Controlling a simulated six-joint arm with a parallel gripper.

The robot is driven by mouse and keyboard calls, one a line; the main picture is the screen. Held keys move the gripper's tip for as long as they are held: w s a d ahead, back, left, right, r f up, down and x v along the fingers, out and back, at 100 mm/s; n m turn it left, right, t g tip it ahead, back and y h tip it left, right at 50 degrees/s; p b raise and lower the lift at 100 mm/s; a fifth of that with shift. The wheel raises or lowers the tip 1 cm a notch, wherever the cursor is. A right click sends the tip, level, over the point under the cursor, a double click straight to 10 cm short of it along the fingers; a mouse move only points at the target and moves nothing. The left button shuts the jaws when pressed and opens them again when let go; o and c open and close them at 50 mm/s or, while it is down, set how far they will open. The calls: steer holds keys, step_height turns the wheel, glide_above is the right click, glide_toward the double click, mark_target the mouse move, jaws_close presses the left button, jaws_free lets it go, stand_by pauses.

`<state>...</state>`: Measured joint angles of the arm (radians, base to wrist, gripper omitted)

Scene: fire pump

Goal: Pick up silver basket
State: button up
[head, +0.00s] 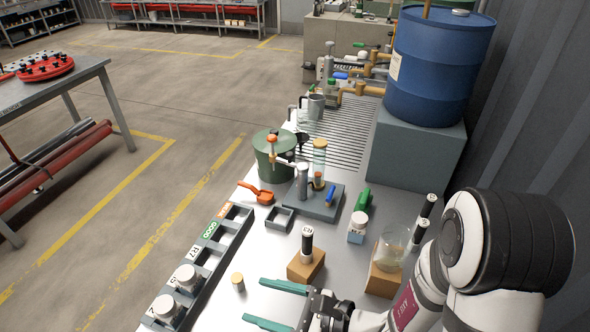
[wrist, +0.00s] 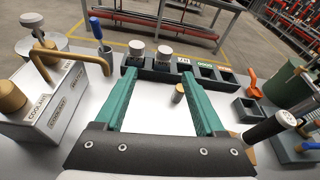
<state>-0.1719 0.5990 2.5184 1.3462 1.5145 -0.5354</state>
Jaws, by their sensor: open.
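No thing in either view clearly reads as a silver basket. A small grey open square bin (head: 279,218) sits on the bench beside the green drum; it also shows at right in the wrist view (wrist: 248,110). A grey metal mug (head: 316,105) stands farther back. My gripper (head: 254,301) is open and empty over the near end of the bench. In the wrist view its green fingers (wrist: 160,85) point toward the slotted rack, spread wide. A small tan-topped cylinder (head: 238,282) stands just beyond the fingertips, and shows near the right finger in the wrist view (wrist: 179,93).
A slotted rack (head: 208,257) with white-capped jars (head: 187,278) runs along the bench's left edge. A black-and-white cylinder (head: 307,245) stands on a wooden block (head: 306,266). A glass beaker (head: 391,250) stands to its right. A green drum (head: 272,160) and blue barrel (head: 440,65) stand behind.

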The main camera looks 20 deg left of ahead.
mark_target(242, 285)
steer(key=w+f+m+t, duration=0.1)
steer(key=f, duration=0.1)
steer(key=w+f+m+t+h, duration=0.1)
steer(key=f, duration=0.2)
steer(key=w+f+m+t, duration=0.1)
steer(key=f+m, duration=0.1)
steer(key=f, duration=0.1)
steer(key=shift+w+d+f+h, duration=0.15)
steer(key=shift+w+f+h, duration=0.05)
steer(key=shift+h, duration=0.2)
steer(key=x, duration=1)
steer(key=f+x, duration=0.1)
steer(key=x, duration=0.3)
steer(key=shift+w+f, duration=0.1)
steer(key=shift+w, duration=0.4)
jaws_close()
